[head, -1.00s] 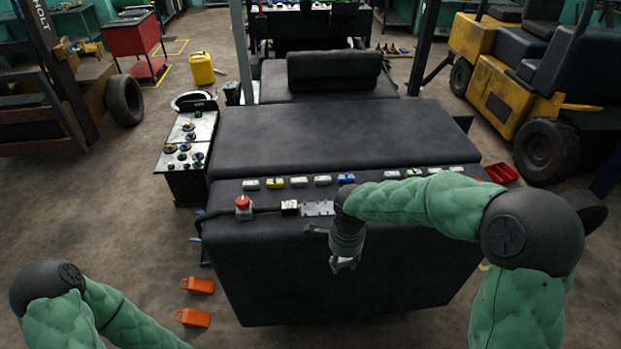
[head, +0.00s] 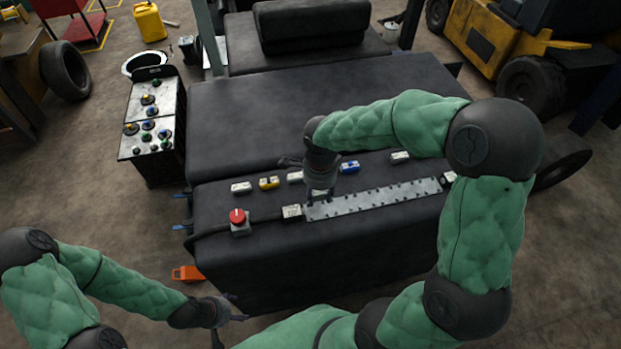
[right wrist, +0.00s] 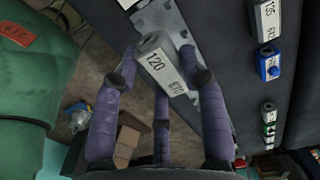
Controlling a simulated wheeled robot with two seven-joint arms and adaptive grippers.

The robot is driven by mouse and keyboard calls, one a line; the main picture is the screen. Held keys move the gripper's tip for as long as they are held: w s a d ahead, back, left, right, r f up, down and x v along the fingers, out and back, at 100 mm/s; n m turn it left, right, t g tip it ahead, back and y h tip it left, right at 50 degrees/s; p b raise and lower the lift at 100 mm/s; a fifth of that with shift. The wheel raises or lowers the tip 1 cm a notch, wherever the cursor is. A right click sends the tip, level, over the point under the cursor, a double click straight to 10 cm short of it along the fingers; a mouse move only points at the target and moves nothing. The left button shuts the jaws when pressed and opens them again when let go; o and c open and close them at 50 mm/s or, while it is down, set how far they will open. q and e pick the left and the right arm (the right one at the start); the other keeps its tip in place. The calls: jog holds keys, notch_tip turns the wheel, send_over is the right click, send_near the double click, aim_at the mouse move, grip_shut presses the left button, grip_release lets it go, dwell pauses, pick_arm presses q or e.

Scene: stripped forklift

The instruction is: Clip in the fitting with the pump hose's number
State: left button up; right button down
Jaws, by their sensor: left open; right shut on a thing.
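My right gripper (head: 320,190) is shut on a pale fitting (right wrist: 162,66) marked 120, with smaller digits I cannot read surely. In the head view it is over the left end of the grey metal clip rail (head: 385,200); I cannot tell whether the fitting touches it. The rail also shows behind the fitting in the right wrist view (right wrist: 175,22). The black pump hose (head: 208,231) runs to a white tag (head: 291,211) beside the rail's left end; its number is too small to read. My left gripper (head: 228,312) is open and empty, low in front of the black body.
Fittings stand behind the rail: white (head: 241,187), yellow (head: 269,182), blue (head: 349,167), and others partly hidden by my right arm. A red button (head: 238,217) sits left of the tag. A control panel (head: 150,125) stands at left.

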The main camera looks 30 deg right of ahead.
aim_at(318, 213)
jog(key=shift+s+f, duration=0.1)
jog(key=shift+s, duration=0.05)
jog(key=shift+f, duration=0.2)
jog(key=shift+f+b, duration=0.5)
jog(key=shift+f, duration=0.15)
jog(key=shift+f+b, duration=0.65)
jog(key=shift+f, duration=0.7)
jog(key=shift+f+b, duration=0.3)
jog(key=shift+b, duration=0.4)
jog(key=shift+f, duration=0.1)
jog(key=shift+f+b, duration=0.6)
jog(key=shift+b, duration=0.2)
